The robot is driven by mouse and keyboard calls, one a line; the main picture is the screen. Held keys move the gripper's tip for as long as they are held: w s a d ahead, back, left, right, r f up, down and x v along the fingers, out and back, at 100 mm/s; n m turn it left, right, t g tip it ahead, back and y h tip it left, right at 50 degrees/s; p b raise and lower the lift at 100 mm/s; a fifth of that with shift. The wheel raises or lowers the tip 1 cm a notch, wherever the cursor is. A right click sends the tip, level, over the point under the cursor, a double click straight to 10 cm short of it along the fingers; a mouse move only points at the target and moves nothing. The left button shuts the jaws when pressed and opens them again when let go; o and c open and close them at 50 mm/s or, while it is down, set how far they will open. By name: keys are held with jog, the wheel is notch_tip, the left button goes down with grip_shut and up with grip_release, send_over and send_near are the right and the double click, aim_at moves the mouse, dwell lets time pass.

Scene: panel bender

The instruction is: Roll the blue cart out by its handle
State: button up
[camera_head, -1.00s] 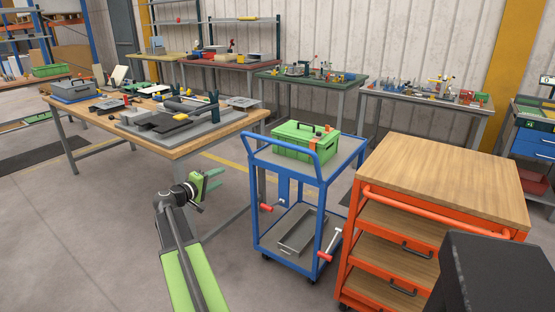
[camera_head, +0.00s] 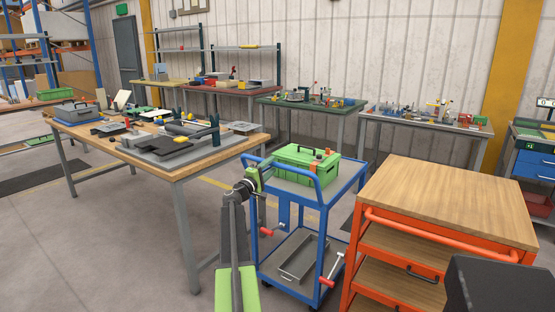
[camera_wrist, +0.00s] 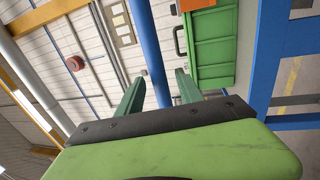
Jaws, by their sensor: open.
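The blue cart (camera_head: 322,205) stands between the wooden workbench and the orange cart, with a green toolbox (camera_head: 305,160) on its top shelf. Its blue handle (camera_head: 298,163) is a bent tube at the near end of the top. My gripper (camera_head: 265,167) is at the left part of this handle, open and empty. In the wrist view, the handle (camera_wrist: 149,45) runs between the two green fingers of my gripper (camera_wrist: 158,86), with gaps at both sides. I cannot tell how deep it sits between them. The toolbox also shows beyond the right finger (camera_wrist: 213,45).
The wooden workbench (camera_head: 185,172) stands close on the left. An orange cart (camera_head: 450,205) with a wooden top stands close on the right. A grey tray (camera_head: 297,258) lies on the blue cart's lower shelf. Open floor (camera_head: 90,240) lies at the front left.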

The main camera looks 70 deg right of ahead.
jog(key=x, duration=0.5)
jog(key=shift+d+p, duration=0.15)
jog(key=shift+p, duration=0.2)
grip_shut()
dwell(1.0)
